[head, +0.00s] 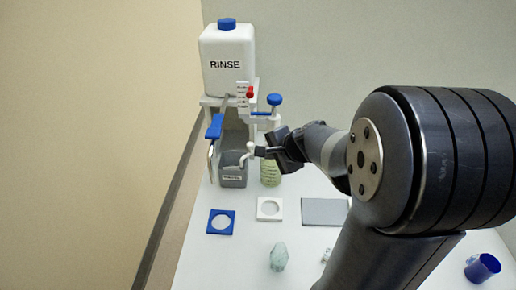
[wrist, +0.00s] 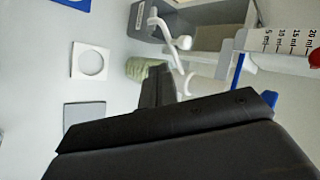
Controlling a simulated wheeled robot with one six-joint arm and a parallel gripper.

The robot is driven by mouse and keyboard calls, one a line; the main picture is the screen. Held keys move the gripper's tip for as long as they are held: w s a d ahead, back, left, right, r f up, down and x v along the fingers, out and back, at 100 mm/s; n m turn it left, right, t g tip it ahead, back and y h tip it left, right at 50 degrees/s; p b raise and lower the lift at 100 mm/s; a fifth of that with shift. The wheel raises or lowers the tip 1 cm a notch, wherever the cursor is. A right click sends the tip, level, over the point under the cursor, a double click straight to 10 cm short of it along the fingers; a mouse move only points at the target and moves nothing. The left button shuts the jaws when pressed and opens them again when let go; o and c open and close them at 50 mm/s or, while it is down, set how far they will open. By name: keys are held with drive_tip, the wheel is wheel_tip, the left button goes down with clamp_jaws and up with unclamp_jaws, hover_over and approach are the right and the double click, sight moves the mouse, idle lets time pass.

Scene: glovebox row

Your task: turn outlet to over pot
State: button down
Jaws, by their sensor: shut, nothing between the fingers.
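The outlet (head: 244,159) is a thin white curved tube with a white ball on it, below the dispenser stand. In the head view its bent end overlaps the right side of the grey labelled pot (head: 232,181); I cannot tell whether it is fully over the opening. The wrist view shows the outlet (wrist: 172,48) and its ball, with one end close to the grey pot (wrist: 141,18). My gripper (head: 264,152) is shut and empty, just right of the outlet's ball. In the wrist view my gripper (wrist: 157,75) has its tips close beside the tube; contact is unclear.
A white RINSE bottle (head: 227,60) stands on top. A blue lever (head: 214,127) is left, a red knob (head: 250,92) and a blue-topped valve (head: 274,100) right. Flat holders and a blue cup (head: 482,267) lie nearer.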

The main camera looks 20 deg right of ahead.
drive_tip(key=w+a+f+p, duration=0.1)
drive_tip(key=w+a+f, duration=0.1)
drive_tip(key=w, duration=0.3)
drive_tip(key=shift+w, duration=0.25)
drive_tip(key=shift+p, duration=0.3)
